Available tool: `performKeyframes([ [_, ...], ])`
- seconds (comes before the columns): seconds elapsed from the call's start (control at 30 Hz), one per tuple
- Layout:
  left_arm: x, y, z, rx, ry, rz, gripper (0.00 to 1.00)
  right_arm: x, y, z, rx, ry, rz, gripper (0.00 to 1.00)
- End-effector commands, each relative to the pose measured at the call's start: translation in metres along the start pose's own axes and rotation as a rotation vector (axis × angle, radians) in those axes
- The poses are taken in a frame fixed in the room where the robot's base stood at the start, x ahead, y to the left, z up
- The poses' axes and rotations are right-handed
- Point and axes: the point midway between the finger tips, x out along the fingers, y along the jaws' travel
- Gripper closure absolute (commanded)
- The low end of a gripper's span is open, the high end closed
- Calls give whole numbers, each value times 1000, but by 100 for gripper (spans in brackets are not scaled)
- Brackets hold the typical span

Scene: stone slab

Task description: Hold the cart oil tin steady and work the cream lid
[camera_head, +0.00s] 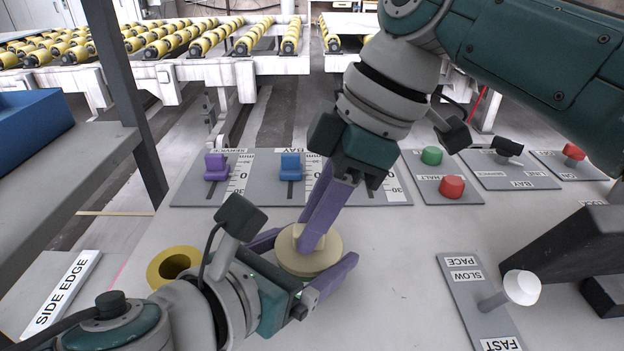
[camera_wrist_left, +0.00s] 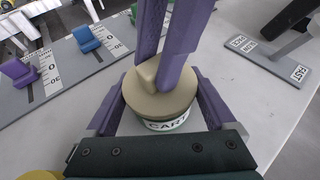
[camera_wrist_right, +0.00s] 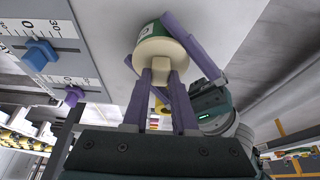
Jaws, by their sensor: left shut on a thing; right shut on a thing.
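The cart oil tin (camera_wrist_left: 166,124) stands upright on the pale slab, with part of its "CART" label showing in the left wrist view. The cream lid (camera_head: 318,258) sits on top of it, with a raised cream grip on its top. My left gripper (camera_head: 305,262) is shut around the tin's body from the near side, low beside the lid. My right gripper (camera_head: 310,236) comes from above and is shut on the lid's raised grip. In the right wrist view the green and white tin (camera_wrist_right: 152,32) shows beyond the lid (camera_wrist_right: 158,56).
A yellow ring (camera_head: 173,266) lies left of the tin. Slider panels with a purple knob (camera_head: 216,167) and a blue knob (camera_head: 291,166) stand behind. A lever panel with a white knob (camera_head: 522,287), a green button (camera_head: 431,155) and a red button (camera_head: 451,187) are to the right.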

Motion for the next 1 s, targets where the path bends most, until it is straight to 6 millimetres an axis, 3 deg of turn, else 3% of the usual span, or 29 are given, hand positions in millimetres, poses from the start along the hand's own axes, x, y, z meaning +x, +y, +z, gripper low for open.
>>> performKeyframes([
  [1.0, -1, 3, -7, -3, 15, 10, 100, -23, 0, -14, -8, 10, 1, 100],
])
